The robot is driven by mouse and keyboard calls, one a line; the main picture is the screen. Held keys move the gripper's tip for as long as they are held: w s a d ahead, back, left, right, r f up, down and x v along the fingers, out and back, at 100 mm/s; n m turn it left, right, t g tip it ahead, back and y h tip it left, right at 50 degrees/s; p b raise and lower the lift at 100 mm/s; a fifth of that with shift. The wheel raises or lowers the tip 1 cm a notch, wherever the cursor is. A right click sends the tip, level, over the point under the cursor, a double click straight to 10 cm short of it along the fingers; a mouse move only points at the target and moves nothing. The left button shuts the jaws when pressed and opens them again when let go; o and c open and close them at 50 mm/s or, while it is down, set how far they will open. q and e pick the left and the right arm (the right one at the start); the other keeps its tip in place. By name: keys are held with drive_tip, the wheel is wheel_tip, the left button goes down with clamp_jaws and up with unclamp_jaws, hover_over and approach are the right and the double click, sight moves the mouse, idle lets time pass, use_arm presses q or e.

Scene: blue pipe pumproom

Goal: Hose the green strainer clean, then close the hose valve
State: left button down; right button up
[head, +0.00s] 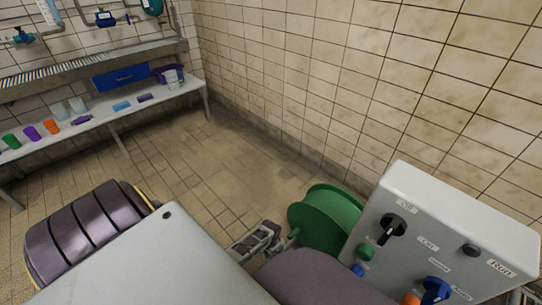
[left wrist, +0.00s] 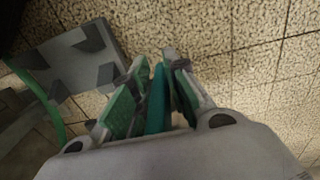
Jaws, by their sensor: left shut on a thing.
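In the left wrist view my left gripper (left wrist: 168,65) is shut on a narrow teal thing (left wrist: 158,92) between its green-padded fingers. Most of that thing is hidden, so I cannot tell what it is. In the head view a grey jointed metal part (head: 258,243) shows beside a green reel-like drum (head: 328,215); I cannot tell whether it is a gripper. A small green round part (head: 293,233) sits in front of the drum. I cannot pick out the strainer or the hose valve for certain. My right gripper is not identifiable in either view.
A grey control box (head: 455,215) with several knobs stands close at right. The tiled floor (head: 190,165) between is clear.

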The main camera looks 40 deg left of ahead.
use_arm(q)
drive_tip(key=c, duration=1.5)
unclamp_jaws()
drive_tip(key=shift+r, duration=0.2)
drive_tip(key=shift+a+r, duration=0.15)
drive_tip(key=shift+r, duration=2.75)
drive_tip(key=shift+a+r, duration=0.1)
drive_tip(key=shift+r, duration=2.8)
drive_tip(key=shift+s, duration=0.1)
